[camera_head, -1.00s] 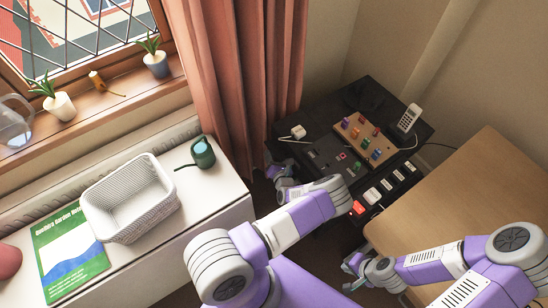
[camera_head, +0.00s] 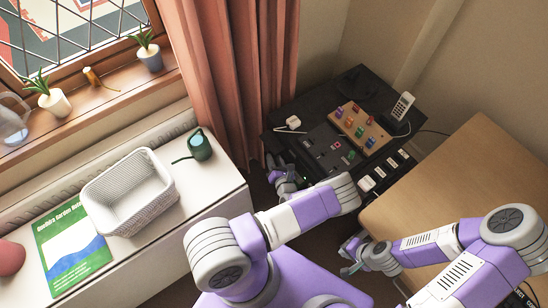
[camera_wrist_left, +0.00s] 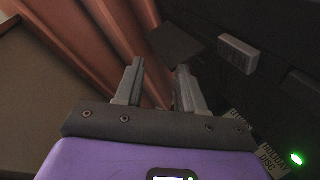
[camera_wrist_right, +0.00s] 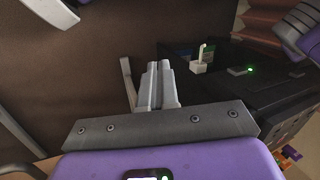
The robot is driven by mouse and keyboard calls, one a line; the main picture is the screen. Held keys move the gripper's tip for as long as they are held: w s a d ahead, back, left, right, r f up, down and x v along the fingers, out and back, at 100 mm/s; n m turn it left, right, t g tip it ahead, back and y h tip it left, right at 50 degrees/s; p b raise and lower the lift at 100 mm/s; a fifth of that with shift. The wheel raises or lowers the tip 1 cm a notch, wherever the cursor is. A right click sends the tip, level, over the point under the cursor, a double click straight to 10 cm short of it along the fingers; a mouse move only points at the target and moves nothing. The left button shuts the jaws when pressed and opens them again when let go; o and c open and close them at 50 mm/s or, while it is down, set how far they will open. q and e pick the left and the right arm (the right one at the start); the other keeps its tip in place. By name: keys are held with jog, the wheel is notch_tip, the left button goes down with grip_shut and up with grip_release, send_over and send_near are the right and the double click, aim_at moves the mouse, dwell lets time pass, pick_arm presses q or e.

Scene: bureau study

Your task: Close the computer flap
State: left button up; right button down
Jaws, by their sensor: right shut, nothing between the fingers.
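The dark computer case (camera_head: 321,140) sits at the back centre in the head view. In the left wrist view, a small dark panel (camera_wrist_left: 177,42) juts out beside the dark front and looks like the flap standing open, though shadow makes this uncertain. My left gripper (camera_head: 284,184) is low beside the near left side of the case, partly hidden by my arm. In the left wrist view its fingers (camera_wrist_left: 161,88) are apart and empty, just short of the panel. My right gripper (camera_head: 350,256) is shut and empty, lower and nearer; its fingers (camera_wrist_right: 157,86) meet in the right wrist view.
A peg board (camera_head: 362,129) and a white phone (camera_head: 403,106) stand on the dark surface. A wooden desk (camera_head: 450,180) is at right. A white cabinet with a basket (camera_head: 130,193) and a watering can (camera_head: 199,146) is at left. Curtains (camera_head: 240,80) hang close behind my left gripper.

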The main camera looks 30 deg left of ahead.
aim_at(271, 149)
pick_arm(q)
notch_tip(271, 149, down, 6)
jog(key=a+n+t+y+b, duration=0.1)
jog(key=n+b, duration=0.3)
jog(key=n, duration=0.1)
jog(key=shift+t, duration=0.8)
jog(key=x, duration=0.2)
jog(key=r+b+x, duration=0.1)
jog(key=x, duration=0.4)
jog(key=shift+w+r+b, duration=0.2)
jog(key=shift+w+b, duration=0.1)
jog(key=shift+w, duration=0.3)
grip_shut()
